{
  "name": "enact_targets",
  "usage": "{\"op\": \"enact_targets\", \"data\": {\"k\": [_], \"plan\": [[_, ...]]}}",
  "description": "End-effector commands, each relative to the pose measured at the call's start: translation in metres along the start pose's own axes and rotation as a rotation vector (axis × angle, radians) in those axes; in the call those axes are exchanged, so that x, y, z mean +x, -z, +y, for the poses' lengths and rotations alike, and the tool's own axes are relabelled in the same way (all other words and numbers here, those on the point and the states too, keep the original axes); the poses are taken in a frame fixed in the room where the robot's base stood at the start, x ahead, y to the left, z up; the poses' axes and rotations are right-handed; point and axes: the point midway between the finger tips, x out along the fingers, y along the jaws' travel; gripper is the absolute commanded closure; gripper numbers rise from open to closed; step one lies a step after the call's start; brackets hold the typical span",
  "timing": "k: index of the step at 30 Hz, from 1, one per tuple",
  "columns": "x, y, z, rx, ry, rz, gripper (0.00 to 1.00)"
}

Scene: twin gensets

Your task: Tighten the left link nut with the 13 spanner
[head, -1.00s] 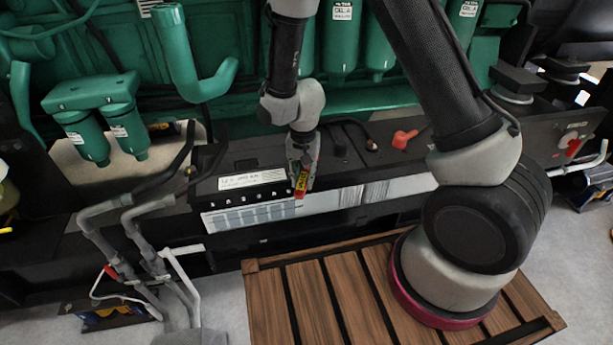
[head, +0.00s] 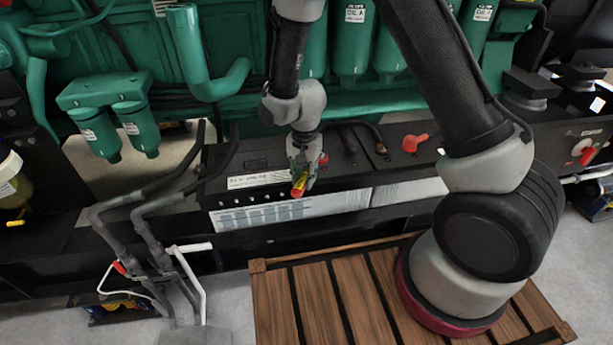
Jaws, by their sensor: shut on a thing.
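My gripper (head: 304,165) is over the front of the black battery box in the middle of the head view. It is shut on a small tool with a red and yellow handle (head: 299,184), whose red end points down toward the viewer. I take this to be the 13 spanner, but its size mark and jaw end cannot be made out. The battery box (head: 222,166) has a white label and a row of small fittings along its front edge. The left link nut cannot be picked out; the gripper covers part of the box top.
A green engine (head: 345,80) with several filters stands behind. A red cover (head: 414,143) sits on the box top at right. Grey pipes (head: 150,225) rise at left. A wooden slatted platform (head: 322,300) lies in front, with grey floor around it.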

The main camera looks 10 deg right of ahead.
Motion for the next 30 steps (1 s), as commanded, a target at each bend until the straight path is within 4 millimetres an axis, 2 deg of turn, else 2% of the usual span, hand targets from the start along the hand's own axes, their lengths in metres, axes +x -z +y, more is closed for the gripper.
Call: {"op": "enact_targets", "data": {"k": [5,15,25,30], "plan": [[-0.001,0.001,-0.005,-0.004,0.010,0.005,1.00],[-0.002,0.003,-0.020,0.106,0.013,0.006,1.00],[-0.002,0.003,-0.022,0.116,0.013,0.006,1.00],[-0.002,0.005,-0.029,0.171,0.013,0.006,1.00]]}}
